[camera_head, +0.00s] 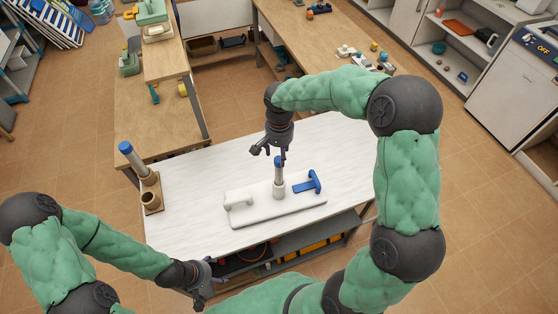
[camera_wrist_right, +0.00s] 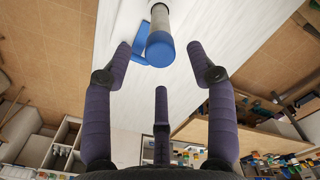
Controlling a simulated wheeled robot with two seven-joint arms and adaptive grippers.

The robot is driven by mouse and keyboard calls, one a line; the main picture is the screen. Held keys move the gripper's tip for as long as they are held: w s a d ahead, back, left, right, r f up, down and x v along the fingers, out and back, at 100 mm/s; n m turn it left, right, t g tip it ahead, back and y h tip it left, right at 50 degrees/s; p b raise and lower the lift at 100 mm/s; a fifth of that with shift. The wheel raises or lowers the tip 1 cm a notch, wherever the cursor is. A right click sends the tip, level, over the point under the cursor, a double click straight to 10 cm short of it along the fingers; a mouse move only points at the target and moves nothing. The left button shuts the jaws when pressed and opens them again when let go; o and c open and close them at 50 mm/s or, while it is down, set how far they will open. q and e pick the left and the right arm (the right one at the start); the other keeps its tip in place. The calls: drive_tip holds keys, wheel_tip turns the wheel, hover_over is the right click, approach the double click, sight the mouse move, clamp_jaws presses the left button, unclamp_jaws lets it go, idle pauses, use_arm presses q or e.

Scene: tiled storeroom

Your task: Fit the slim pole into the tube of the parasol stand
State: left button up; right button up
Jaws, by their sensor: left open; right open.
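My right gripper (camera_head: 275,152) is open just above the blue cap. In the right wrist view the cap (camera_wrist_right: 160,50) lies beyond the spread fingers, with a gap on each side. My left gripper (camera_head: 206,286) is open and empty beside the table's front edge.
Wooden benches (camera_head: 150,110) with small items stand behind. The table between holder and stand is clear.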

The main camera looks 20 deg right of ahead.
drive_tip(key=shift+r, duration=2.15)
